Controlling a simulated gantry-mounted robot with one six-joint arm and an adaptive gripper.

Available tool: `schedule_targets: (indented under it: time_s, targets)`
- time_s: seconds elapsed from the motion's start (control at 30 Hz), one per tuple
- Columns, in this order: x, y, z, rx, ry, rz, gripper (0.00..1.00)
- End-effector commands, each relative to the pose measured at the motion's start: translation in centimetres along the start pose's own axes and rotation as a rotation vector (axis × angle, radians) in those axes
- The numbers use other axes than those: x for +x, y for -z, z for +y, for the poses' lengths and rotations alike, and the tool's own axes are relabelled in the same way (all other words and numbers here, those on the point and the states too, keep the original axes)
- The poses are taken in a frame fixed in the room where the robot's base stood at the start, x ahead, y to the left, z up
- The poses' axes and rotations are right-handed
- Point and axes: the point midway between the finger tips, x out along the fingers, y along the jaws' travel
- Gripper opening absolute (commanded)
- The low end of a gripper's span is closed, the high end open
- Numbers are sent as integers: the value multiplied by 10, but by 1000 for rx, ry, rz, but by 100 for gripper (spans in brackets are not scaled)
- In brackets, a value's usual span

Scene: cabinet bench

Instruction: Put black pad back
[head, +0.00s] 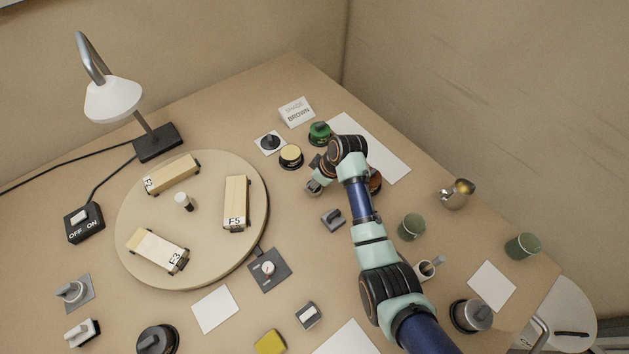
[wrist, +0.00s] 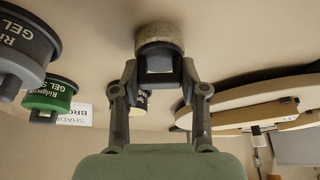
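In the wrist view my gripper (wrist: 160,76) has its fingers on both sides of a dark block-shaped grip. This grip joins a round grey-brown piece (wrist: 159,40). In the head view my gripper (head: 318,177) is low over the table, with a small greyish round piece (head: 312,188) at its tips. Whether this piece is the black pad, or touches the table, I cannot tell. A black round pad with a knob (head: 157,340) stands at the front left. A black-knobbed piece (head: 269,142) sits on a white square behind my gripper.
A yellow-topped round pad (head: 291,156) and a green pad (head: 320,132) stand close behind my gripper. An orange-brown pad (head: 375,182) is partly behind my arm. A grey block (head: 333,218) lies in front. The turntable (head: 137,202) with labelled blocks is left.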

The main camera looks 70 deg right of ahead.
Motion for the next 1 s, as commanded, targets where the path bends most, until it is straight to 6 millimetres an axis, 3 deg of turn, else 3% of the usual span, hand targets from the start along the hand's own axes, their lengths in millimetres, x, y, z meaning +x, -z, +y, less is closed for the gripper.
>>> schedule_targets:
  time_s: [0.03, 0.13, 0.47, 0.57, 0.8, 1.0]
  targets:
    - [0, 0, 0, 0, 0, -1, 51]
    - [0, 0, 0, 0, 0, -1, 68]
    - [-2, 1, 0, 0, 0, 0, 68]
    - [-16, 3, 0, 0, -1, 1, 68]
    - [-78, 4, 1, 1, -2, 2, 68]
    - [-114, 2, 0, 1, 0, 0, 68]
